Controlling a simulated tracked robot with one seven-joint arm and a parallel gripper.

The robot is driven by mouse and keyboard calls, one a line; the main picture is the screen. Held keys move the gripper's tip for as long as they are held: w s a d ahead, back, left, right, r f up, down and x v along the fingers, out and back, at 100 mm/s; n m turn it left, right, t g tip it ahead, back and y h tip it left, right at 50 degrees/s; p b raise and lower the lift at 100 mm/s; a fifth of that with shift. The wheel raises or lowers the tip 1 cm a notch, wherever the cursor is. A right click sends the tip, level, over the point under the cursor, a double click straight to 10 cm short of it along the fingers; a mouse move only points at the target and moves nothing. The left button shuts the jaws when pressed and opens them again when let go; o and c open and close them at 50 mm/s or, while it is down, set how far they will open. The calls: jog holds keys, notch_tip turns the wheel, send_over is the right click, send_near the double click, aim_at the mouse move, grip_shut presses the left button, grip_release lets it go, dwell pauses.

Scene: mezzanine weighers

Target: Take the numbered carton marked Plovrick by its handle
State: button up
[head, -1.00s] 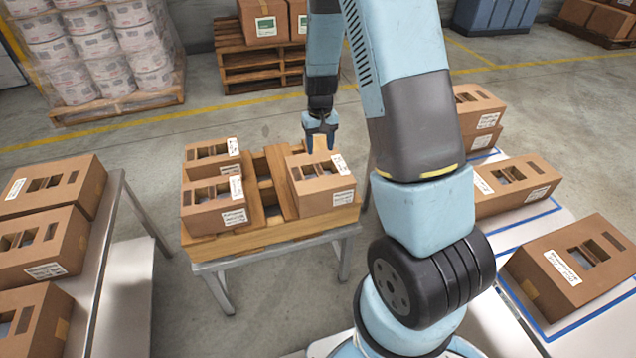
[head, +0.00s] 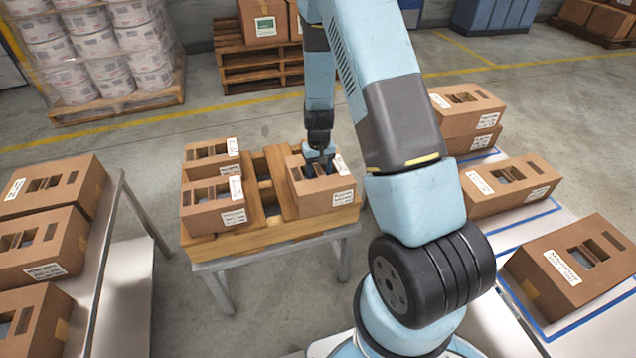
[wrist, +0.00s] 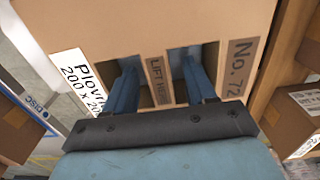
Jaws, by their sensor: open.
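The Plovrick carton (head: 325,202) sits on the right part of a wooden rack (head: 272,236). In the wrist view, the brown carton (wrist: 140,22) has a white label with the partly hidden name "Plovr" and a tan label reading "No. 72". Its handle (wrist: 157,82), a narrow strip marked "LIFT HERE", lies between two cut-out openings. My gripper (head: 320,166) is down at the carton's top. In the wrist view its open fingers (wrist: 160,76) reach into the two openings, one on each side of the handle. The fingertips are hidden inside, and gaps show between fingers and strip.
Two more cartons (head: 216,205) stand on the rack's left part. Cartons also stand on the left table (head: 118,235) and on the blue-lined right table (head: 500,240). Stacked white tubs (head: 95,50) and a pallet (head: 255,68) with boxes are behind, across open floor.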

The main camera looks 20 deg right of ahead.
jog(key=shift+f, duration=0.3)
grip_shut()
dwell(0.4)
dwell(0.9)
